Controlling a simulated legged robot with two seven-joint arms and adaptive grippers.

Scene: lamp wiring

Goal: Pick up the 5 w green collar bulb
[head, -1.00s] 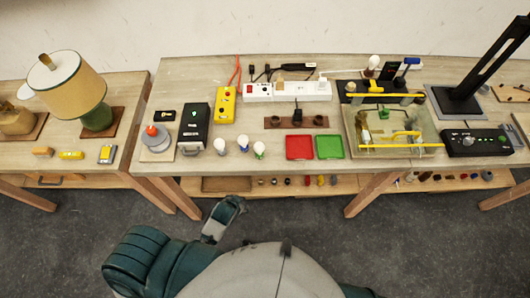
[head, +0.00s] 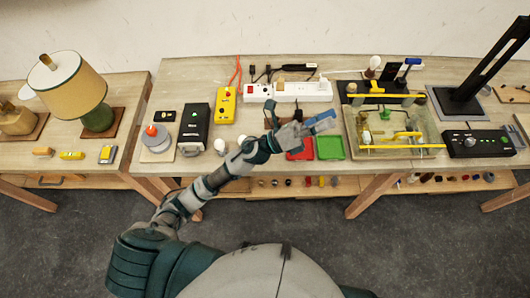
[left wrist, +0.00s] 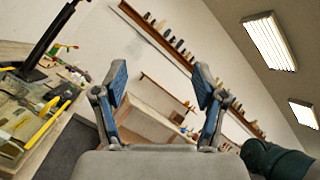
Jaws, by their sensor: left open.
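Two white bulbs stand near the front edge of the main table in the head view: the left bulb (head: 220,146) is clear, and the other bulb (head: 243,141) is partly covered by my arm. The green collar bulb is not visible; my left forearm covers the spot to their right. My left gripper (head: 321,121) is open and empty, above the red and green trays and to the right of the bulbs. In the left wrist view its two blue-padded fingers (left wrist: 162,86) are spread apart with nothing between them. My right gripper does not show.
The red tray (head: 297,154) and green tray (head: 330,148) lie below my gripper. A black box (head: 195,130) and a yellow box (head: 226,106) stand left of my arm. A power strip (head: 302,92) lies behind. A clear bin (head: 365,140) is to the right.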

